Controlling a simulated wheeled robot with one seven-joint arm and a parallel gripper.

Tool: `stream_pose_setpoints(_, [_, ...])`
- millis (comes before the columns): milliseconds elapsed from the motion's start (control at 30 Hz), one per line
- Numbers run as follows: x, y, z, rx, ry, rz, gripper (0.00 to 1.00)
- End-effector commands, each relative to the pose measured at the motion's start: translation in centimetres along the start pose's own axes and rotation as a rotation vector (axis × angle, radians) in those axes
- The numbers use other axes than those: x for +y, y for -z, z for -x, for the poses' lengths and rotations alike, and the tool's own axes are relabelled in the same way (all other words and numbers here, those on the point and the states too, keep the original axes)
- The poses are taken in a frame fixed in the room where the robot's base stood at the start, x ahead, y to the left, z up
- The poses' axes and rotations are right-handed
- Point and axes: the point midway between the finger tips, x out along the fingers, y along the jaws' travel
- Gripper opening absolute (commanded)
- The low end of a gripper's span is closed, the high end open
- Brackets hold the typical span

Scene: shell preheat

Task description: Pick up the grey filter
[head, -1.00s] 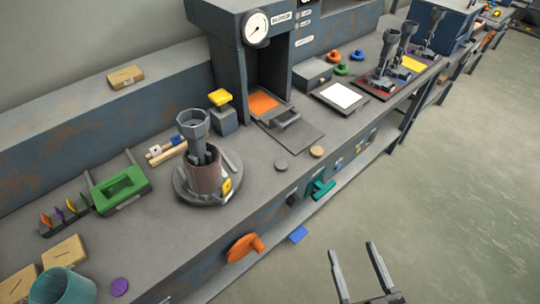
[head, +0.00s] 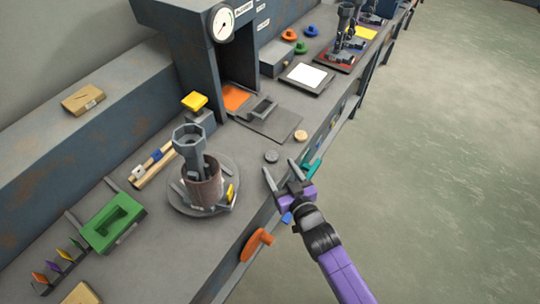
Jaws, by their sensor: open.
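A small round grey disc (head: 271,156), which looks like the grey filter, lies flat on the bench near its front edge. A similar tan disc (head: 301,135) lies beyond it to the right. My gripper (head: 280,174) is open and empty, its two fingers apart and pointing toward the bench. The fingertips are just short of the grey disc on the near side and do not appear to touch it. Their height above the bench is hard to tell. The whole grey disc is visible.
A turntable (head: 174,200) with a brown cylinder (head: 203,187) and grey tool stands left of the gripper. An orange handle (head: 256,245) and a teal handle (head: 312,168) stick out from the bench front. A press (head: 190,50) with a gauge stands behind.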

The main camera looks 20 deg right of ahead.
Motion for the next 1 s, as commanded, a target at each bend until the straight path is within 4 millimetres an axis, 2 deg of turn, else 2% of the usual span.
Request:
stream_pose_setpoints(400, [0.1, -0.3, -4.4, 0.001, 0.0, 0.0, 0.65])
stream_pose_setpoints(733, [0.1, -0.5, -4.9, 0.001, 0.0, 0.0, 0.65])
stream_pose_setpoints(767, [0.1, -0.5, -4.9, 0.001, 0.0, 0.0, 0.61])
stream_pose_setpoints(1000, [0.1, -0.5, -4.8, 0.001, 0.0, 0.0, 0.14])
